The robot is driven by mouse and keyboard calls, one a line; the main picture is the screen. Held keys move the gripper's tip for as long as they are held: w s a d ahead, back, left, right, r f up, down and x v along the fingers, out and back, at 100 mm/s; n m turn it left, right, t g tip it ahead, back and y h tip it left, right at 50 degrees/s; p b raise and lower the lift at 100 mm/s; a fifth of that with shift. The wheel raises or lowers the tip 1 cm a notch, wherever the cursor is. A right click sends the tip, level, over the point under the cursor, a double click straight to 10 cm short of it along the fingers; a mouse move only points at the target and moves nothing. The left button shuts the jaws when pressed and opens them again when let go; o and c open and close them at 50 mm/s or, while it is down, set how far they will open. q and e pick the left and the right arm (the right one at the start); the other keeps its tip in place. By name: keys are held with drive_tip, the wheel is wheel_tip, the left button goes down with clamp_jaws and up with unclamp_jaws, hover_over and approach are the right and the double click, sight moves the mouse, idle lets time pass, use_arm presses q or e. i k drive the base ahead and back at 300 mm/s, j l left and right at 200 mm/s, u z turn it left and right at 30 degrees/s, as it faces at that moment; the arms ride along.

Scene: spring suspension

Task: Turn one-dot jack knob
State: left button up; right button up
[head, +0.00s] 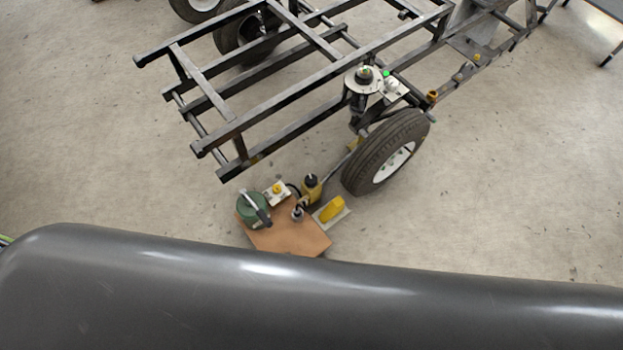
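A brown board (285,238) lies on the floor in the head view, just above the blocked lower part of the picture. On it are a green round unit with a grey handle (253,210), a white plate with a yellow knob (277,190) and a small grey fitting (297,214). A yellow and black jack-like part (311,187) stands at the board's back edge. Any dot marks are too small to read, so I cannot tell which part is the one-dot knob. Neither of my grippers is in view.
A dark metal frame (300,95) spans the upper middle, with a tyre (387,153) beside the board. A yellow block (331,208) on a pale plate lies right of the board. Open concrete floor (510,190) extends right and left. The bottom of the view is blocked.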

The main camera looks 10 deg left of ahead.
sight(310, 180)
drive_tip(key=i+l+z, duration=0.2)
drive_tip(key=i+l, duration=0.65)
drive_tip(key=l, duration=0.15)
